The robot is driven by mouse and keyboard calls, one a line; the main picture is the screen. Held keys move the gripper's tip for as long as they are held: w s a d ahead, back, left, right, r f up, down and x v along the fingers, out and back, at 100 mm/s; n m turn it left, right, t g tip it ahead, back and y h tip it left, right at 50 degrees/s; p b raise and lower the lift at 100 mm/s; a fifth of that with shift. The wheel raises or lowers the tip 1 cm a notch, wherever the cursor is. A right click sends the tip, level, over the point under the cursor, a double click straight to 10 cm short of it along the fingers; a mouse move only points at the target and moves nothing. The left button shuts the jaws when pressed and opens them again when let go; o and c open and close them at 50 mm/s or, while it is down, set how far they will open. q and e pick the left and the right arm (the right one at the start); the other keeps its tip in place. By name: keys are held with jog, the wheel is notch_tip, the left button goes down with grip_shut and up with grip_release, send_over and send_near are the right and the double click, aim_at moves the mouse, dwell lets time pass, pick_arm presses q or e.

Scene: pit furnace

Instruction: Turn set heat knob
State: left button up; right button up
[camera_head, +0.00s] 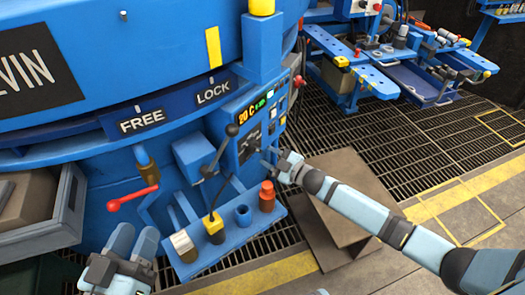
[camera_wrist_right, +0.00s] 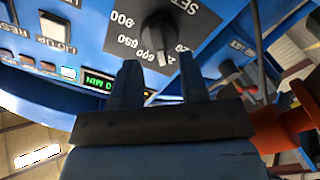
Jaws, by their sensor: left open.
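The set heat knob (camera_wrist_right: 158,32) is a dark round knob with a pointer, on a black dial marked with numbers and SET, in the right wrist view. My right gripper (camera_wrist_right: 160,62) has its two fingers apart, with the knob's lower end between the fingertips and gaps showing on both sides. In the head view my right gripper (camera_head: 269,160) is at the lower right of the blue control panel (camera_head: 246,122); the knob is not clear there. My left gripper (camera_head: 132,238) is open and empty at the bottom left, away from the panel.
A black-knobbed lever (camera_head: 221,150) sticks out left of the panel. A red handle (camera_head: 132,198) is further left. A small blue shelf (camera_head: 225,238) below holds a red-orange container (camera_head: 267,196) and other items. A blue workbench (camera_head: 350,65) stands at the back right.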

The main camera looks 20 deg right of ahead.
pick_arm(q)
jog(key=r+p, duration=0.1)
jog(key=r+t+p, duration=0.1)
jog(key=r, duration=0.1)
jog(key=shift+s+a+r, duration=0.15)
jog(key=shift+a+r, duration=0.05)
pick_arm(e)
jog(key=v, duration=1)
jog(key=shift+s, duration=0.25)
jog(key=shift+d, duration=0.2)
